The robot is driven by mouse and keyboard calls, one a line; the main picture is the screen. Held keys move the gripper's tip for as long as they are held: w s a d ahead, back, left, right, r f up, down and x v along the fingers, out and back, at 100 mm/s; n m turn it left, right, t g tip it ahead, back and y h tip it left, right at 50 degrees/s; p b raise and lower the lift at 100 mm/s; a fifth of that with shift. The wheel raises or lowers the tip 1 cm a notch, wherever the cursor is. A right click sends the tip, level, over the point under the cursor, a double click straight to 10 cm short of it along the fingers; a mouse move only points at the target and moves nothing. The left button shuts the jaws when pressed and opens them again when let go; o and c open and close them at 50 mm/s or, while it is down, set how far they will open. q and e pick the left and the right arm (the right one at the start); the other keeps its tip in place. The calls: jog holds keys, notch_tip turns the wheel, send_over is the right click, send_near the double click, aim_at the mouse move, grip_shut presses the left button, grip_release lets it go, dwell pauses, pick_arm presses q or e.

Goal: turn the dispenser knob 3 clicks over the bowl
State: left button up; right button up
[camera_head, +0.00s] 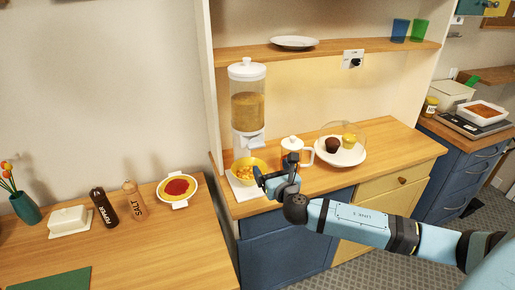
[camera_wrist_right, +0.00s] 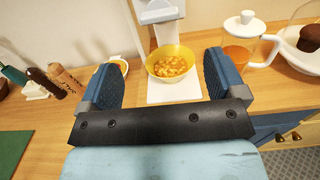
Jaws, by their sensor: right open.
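The cereal dispenser (camera_head: 247,108) stands at the left end of the wooden counter, with a clear hopper of tan cereal and a white lid. Its pale chute and knob part (camera_head: 250,142) shows below the hopper; in the right wrist view only the lower part of the dispenser (camera_wrist_right: 158,14) shows. The yellow bowl (camera_head: 240,178) sits on the white base under the chute and holds orange-yellow pieces; it also shows in the right wrist view (camera_wrist_right: 186,76). My right gripper (camera_head: 270,178) is open and empty, in front of the bowl and dispenser. My left gripper is not in view.
A glass jug (camera_head: 291,152) with a white lid stands right of the dispenser, near a plate (camera_head: 340,154) with muffins under a clear cover. Salt (camera_head: 135,200) and pepper (camera_head: 103,207) bottles and a red-filled dish (camera_head: 177,187) are on the left table.

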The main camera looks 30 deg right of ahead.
aim_at(257, 146)
jog(key=p+x, duration=0.1)
jog(key=x, duration=1.1)
jog(key=shift+w, duration=0.1)
jog(key=c, duration=0.9)
